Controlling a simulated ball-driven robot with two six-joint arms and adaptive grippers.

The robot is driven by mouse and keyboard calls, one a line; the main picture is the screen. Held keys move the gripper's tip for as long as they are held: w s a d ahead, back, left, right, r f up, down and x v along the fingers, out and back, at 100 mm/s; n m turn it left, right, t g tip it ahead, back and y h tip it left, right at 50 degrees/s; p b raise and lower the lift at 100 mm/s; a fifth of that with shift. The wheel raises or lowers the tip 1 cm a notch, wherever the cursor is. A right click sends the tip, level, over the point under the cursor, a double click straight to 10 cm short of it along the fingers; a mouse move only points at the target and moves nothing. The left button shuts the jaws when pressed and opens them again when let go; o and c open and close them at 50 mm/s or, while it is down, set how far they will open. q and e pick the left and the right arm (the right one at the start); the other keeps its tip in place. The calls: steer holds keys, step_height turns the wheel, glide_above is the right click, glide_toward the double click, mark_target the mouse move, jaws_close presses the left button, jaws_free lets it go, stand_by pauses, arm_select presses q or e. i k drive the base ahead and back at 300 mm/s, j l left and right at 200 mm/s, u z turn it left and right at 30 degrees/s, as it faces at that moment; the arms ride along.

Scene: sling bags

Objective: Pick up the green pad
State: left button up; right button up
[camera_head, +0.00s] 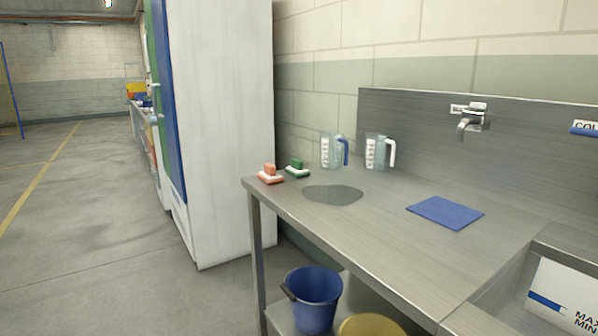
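The green pad (297,168) is a small dark green block with a pale part, on the back left of the steel counter (330,225). It sits just right of a similar orange pad (270,174) with a pale part. Both look unobstructed. Neither of my grippers is in this view.
Two measuring jugs (334,151), one with a blue handle and one with a white handle (378,152), stand behind. A grey patch (333,194) and blue cloth (445,212) lie on the counter. A blue bucket (314,300) is below. A tall white cabinet (225,130) stands left; floor beyond is clear.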

mark_target(297, 169)
steer(key=i+j+u, duration=0.25)
steer(key=i, duration=0.15)
steer(key=i+j+u, duration=0.25)
steer(key=i, duration=0.2)
